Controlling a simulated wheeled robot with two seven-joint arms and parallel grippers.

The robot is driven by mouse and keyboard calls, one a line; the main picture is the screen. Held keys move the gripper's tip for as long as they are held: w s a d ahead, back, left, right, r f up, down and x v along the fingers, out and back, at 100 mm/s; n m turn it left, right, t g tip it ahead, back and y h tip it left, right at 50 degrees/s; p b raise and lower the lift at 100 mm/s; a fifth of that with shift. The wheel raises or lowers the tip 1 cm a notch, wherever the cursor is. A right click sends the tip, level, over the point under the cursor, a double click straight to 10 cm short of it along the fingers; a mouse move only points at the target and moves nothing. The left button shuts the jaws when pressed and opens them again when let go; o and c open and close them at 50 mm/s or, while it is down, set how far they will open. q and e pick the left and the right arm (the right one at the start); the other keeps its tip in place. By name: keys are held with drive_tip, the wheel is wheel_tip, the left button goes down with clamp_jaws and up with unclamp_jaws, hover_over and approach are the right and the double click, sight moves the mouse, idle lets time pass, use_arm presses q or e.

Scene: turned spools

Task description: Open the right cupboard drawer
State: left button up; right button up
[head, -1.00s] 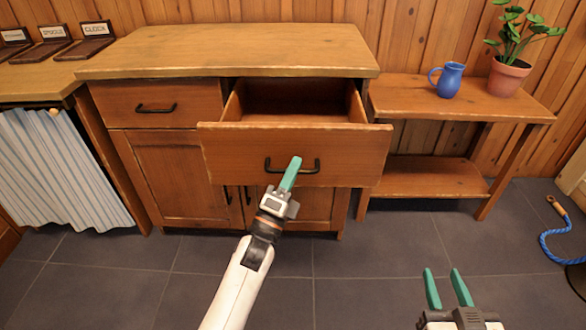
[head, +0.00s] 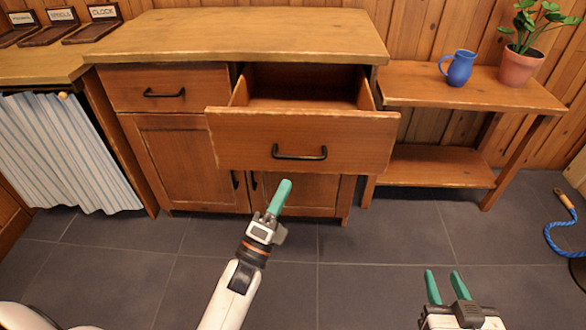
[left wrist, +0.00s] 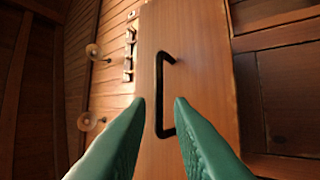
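The right cupboard drawer (head: 240,134) is pulled well out and its empty-looking inside shows. Its black bar handle (head: 300,155) is on the front; it also shows in the left wrist view (left wrist: 159,95). My left gripper (head: 282,190) is just below and in front of the handle, apart from it. In the left wrist view its green fingers (left wrist: 158,105) are spread with nothing between them but the view of the handle beyond. My right gripper (head: 446,283) is open and empty over the floor at the lower right.
The left drawer (head: 125,88) and the cupboard doors (head: 185,165) below are closed. A side table (head: 520,92) to the right carries a blue jug (head: 459,68) and a potted plant (head: 518,68). The floor (head: 380,240) in front is clear.

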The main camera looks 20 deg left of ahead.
use_arm(q)
drive_tip(key=shift+v, duration=1.65)
use_arm(e)
drive_tip(key=shift+s+d+f, duration=0.1)
drive_tip(key=shift+s+f, duration=0.05)
drive_tip(key=shift+f, duration=0.2)
